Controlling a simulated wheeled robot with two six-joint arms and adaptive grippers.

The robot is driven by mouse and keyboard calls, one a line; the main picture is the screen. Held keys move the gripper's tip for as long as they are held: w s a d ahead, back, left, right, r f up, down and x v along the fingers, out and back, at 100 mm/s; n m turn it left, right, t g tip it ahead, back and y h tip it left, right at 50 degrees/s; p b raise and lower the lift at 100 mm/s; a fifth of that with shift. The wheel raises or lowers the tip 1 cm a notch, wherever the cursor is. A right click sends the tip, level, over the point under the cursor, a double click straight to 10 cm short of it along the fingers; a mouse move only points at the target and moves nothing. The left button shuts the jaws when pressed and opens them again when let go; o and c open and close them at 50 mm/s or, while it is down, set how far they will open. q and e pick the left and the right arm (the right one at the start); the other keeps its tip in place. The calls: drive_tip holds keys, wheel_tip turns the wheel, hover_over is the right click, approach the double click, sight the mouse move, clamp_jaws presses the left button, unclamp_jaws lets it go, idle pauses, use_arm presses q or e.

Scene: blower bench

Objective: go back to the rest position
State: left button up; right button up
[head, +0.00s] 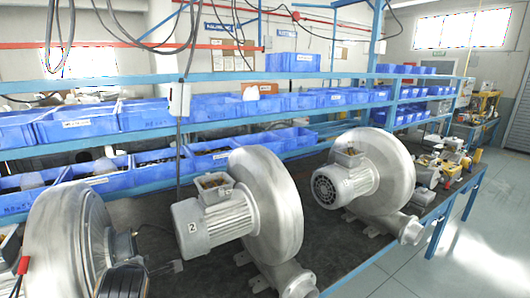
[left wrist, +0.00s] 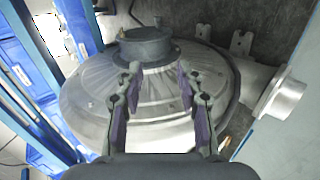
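In the left wrist view my left gripper (left wrist: 158,78) is open, its two purple-padded fingers apart with nothing between them. Behind the fingers is a large round metal blower housing (left wrist: 85,95) with a dark round cap (left wrist: 148,46). I cannot tell whether the fingers touch it. In the head view a dark ribbed shape (head: 122,283) stands at the bottom edge in front of the leftmost blower (head: 70,235); I cannot tell whether it is part of my gripper. My right gripper is in neither view.
A middle blower (head: 265,200) marked 2 and a right blower (head: 390,175) stand on the dark-topped bench (head: 350,247). Blue bins (head: 75,125) fill the shelves behind. Small tools and machines (head: 445,165) crowd the far right end. Open floor (head: 465,255) lies at right.

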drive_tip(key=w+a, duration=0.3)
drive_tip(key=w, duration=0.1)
use_arm(q)
drive_tip(key=s+d+f+m+g+h, duration=0.2)
drive_tip(key=s+d+f+m+g, duration=0.15)
drive_tip(key=s+f+m, duration=0.75)
drive_tip(key=s+d+f+m+g+h, duration=0.2)
drive_tip(key=s+d+f+m, duration=0.2)
drive_tip(key=s+f+m, duration=0.65)
drive_tip(key=w+a+f+m+b, duration=0.1)
drive_tip(key=a+f+b, duration=0.1)
drive_tip(key=f, duration=1.1)
drive_tip(key=a+f+m+b, duration=0.1)
drive_tip(key=f+m+b, duration=0.1)
drive_tip(key=f, duration=1.1)
drive_tip(key=s+a+f+g+b, duration=0.1)
drive_tip(key=s+f+g+b, duration=0.1)
drive_tip(key=s+f, duration=1.7)
wheel_tip(320, 180, down, 3)
drive_tip(key=shift+s+a+f+b, duration=0.2)
drive_tip(key=shift+s+b, duration=0.1)
drive_tip(key=shift+b, duration=0.6)
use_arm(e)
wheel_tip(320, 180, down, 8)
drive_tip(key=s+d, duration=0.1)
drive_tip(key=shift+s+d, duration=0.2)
